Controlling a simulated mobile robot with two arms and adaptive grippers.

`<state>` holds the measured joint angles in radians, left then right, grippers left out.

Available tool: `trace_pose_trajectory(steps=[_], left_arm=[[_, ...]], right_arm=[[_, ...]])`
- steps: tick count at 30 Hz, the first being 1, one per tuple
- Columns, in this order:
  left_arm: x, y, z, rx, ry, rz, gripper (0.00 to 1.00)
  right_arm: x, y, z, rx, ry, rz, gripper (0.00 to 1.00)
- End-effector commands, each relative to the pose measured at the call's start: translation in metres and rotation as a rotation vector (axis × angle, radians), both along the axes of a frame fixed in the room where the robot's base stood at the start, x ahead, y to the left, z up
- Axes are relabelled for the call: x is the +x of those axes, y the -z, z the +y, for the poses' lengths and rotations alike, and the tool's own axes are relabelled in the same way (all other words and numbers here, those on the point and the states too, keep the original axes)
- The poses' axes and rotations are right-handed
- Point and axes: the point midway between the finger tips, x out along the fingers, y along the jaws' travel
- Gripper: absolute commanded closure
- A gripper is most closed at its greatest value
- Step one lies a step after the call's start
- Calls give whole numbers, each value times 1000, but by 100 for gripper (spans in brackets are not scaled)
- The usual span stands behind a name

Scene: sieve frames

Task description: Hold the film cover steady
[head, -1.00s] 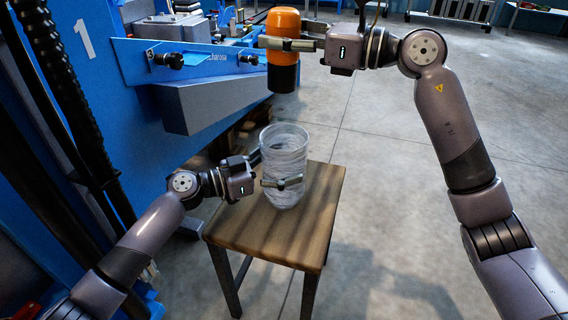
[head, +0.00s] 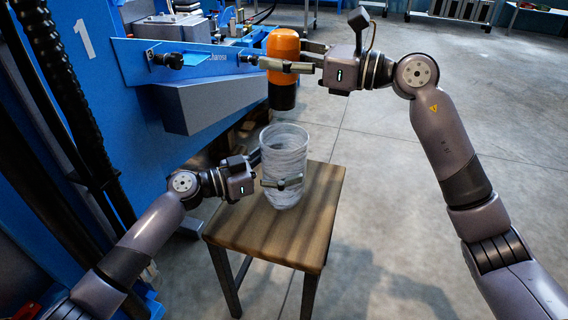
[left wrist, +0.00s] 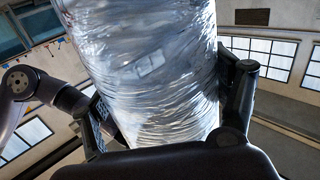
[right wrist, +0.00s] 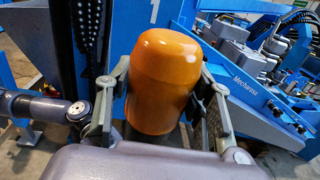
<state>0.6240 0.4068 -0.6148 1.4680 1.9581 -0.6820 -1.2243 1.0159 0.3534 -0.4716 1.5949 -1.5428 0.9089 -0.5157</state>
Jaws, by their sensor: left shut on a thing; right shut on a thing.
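The film cover (head: 285,150) is a clear, wrinkled, open-topped cylinder standing upright on a small wooden stool (head: 240,232). My left gripper (head: 270,173) is shut on its side, with a finger on each side of it. The film cover also fills the middle of the left wrist view (left wrist: 155,75). My right gripper (head: 292,60) is shut on an orange cylinder with a black lower end (head: 283,48), held upright above the film cover. In the head view a gap shows between its black end and the cover's rim. The orange body also shows in the right wrist view (right wrist: 160,80).
A blue machine with a grey sloped block (head: 205,105) and a blue plate (head: 130,62) stands close on the left. The stool top in front of the film cover is bare. Open concrete floor (head: 380,180) lies to the right.

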Motion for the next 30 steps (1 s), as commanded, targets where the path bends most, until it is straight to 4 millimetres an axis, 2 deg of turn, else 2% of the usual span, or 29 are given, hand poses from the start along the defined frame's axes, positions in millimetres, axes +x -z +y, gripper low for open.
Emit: trace_pose_trajectory(steps=[30], left_arm=[[0,0,0,0,0,0,80]], right_arm=[[0,71,0,2,0,0,92]])
